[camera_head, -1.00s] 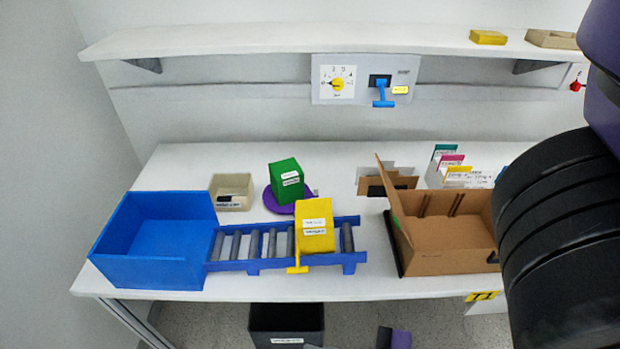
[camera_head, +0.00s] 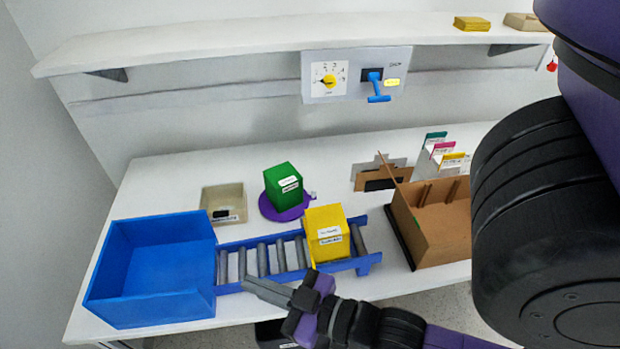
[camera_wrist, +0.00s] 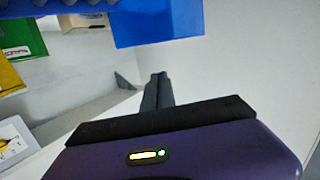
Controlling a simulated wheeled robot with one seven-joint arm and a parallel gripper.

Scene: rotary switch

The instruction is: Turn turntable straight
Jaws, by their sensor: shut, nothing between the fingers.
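The turntable (camera_head: 268,209) is a purple disc on the table, with a small knob at its right edge. A green box (camera_head: 283,184) with a white label stands on it and hides most of the disc. My gripper (camera_head: 255,284) is at the front of the table, in front of the roller conveyor and well apart from the turntable. Its fingers are together and empty. In the wrist view the closed fingers (camera_wrist: 155,92) show in the middle, and I cannot make out the turntable there.
A blue bin (camera_head: 108,270) joins the roller conveyor (camera_head: 266,255), which carries a yellow box (camera_head: 327,235). A beige tray (camera_head: 213,196) stands left of the turntable and a cardboard box (camera_head: 440,245) to the right. A dial panel (camera_head: 350,93) hangs on the wall.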

